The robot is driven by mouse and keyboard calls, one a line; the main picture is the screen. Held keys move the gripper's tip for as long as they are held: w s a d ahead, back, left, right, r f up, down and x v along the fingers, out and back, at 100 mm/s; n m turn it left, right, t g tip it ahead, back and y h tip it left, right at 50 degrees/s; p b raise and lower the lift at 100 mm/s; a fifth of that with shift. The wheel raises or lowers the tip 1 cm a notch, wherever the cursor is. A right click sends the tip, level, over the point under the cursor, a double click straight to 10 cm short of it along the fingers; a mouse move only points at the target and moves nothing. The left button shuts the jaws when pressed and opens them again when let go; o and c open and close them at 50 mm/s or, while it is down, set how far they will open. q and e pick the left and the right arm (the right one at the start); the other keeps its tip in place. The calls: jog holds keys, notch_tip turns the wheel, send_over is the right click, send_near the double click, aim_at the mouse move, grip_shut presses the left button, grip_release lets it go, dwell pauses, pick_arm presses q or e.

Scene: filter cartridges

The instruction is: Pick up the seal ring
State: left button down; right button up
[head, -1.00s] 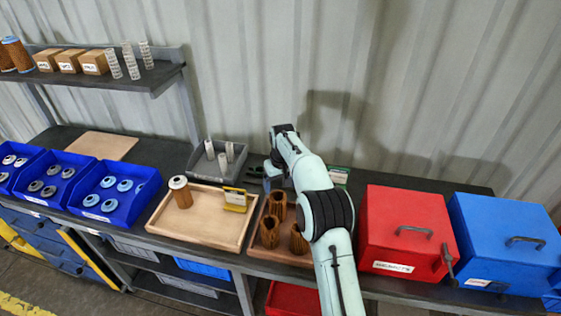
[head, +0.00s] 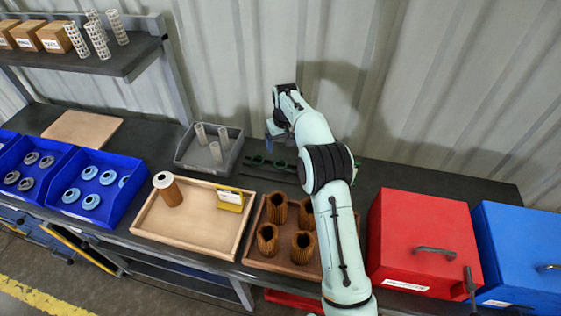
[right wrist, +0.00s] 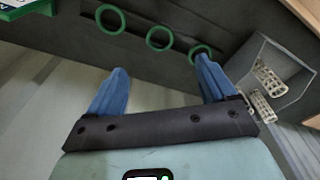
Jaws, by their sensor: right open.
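Green seal rings stand out in the right wrist view: a left ring (right wrist: 111,19), a middle ring (right wrist: 158,38) and a right ring (right wrist: 200,52) on a dark strip. In the head view, two green rings (head: 279,165) show on the bench right of the grey bin; my arm may hide another. My right gripper (head: 268,139) is above and behind them, apart from them. In the right wrist view its blue fingers (right wrist: 161,66) are spread with nothing between them; the right fingertip overlaps the right ring in the picture. My left gripper is not in view.
The grey bin (head: 183,158) with white perforated tubes stands left of the rings. In front are a wooden tray (head: 185,238) and a holder with brown pleated cartridges (head: 268,238). A red box (head: 420,235) and a blue box (head: 520,245) stand right.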

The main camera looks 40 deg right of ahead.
send_near(281, 160)
jog(key=shift+s+a+f, duration=0.6)
jog(key=shift+s+a, duration=0.2)
jog(key=shift+s, duration=0.05)
jog(key=shift+w+d+f, duration=0.1)
jog(key=shift+w+f, duration=0.15)
jog(key=shift+f, duration=0.75)
jog(key=shift+w+d+f, duration=0.1)
jog(key=shift+w+f, duration=0.1)
jog(key=shift+f, duration=0.85)
jog(key=shift+w+f, duration=0.25)
jog(key=shift+f, duration=0.75)
jog(key=shift+s, duration=0.1)
jog(key=c, duration=1.1)
